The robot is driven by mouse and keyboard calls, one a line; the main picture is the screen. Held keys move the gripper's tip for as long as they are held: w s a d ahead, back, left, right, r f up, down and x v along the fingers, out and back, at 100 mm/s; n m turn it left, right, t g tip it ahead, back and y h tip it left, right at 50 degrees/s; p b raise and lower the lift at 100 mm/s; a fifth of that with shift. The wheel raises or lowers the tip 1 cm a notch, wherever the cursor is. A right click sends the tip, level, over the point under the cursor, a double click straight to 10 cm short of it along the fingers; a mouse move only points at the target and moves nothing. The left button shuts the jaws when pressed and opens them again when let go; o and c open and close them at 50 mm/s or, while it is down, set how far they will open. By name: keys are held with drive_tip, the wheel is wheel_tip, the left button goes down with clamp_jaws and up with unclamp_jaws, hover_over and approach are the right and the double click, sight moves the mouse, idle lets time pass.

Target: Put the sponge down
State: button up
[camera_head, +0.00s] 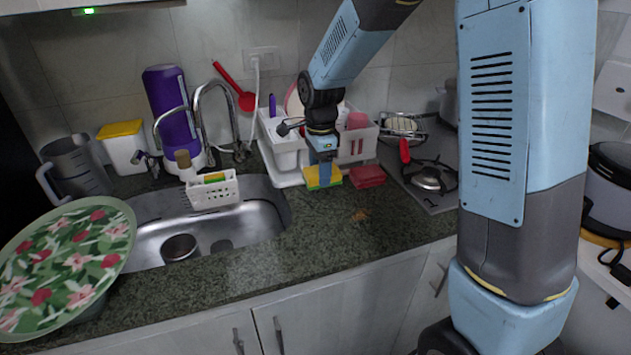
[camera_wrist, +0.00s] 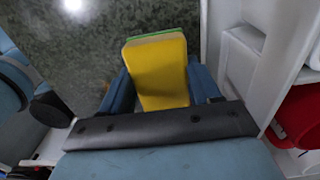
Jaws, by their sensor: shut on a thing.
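The sponge is yellow with a green layer. In the head view the sponge (camera_head: 313,184) is at the lower end of my arm, low over or at the counter, right of the sink. My gripper (camera_head: 323,172) is shut on it. In the wrist view the sponge (camera_wrist: 158,75) sits between the two blue fingers of my gripper (camera_wrist: 160,95), with the speckled counter (camera_wrist: 60,70) beyond it. I cannot tell whether the sponge touches the counter.
A white dish rack (camera_head: 285,150) stands close behind the gripper. A red block-like item (camera_head: 367,176) lies just right of the sponge. The sink (camera_head: 230,232) is to the left, the stove (camera_head: 440,190) to the right. The counter in front (camera_head: 340,240) is mostly clear.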

sight(317, 181)
drive_tip(key=shift+w+a+f, duration=0.3)
drive_tip(key=shift+w+f, duration=0.3)
drive_tip(key=shift+f, duration=1.65)
drive_tip(key=shift+f, duration=0.15)
drive_tip(key=o, duration=1.1)
drive_tip(key=shift+o, duration=0.2)
wheel_tip(317, 181, up, 12)
drive_tip(key=shift+d+r, duration=0.1)
drive_tip(key=shift+r, duration=0.15)
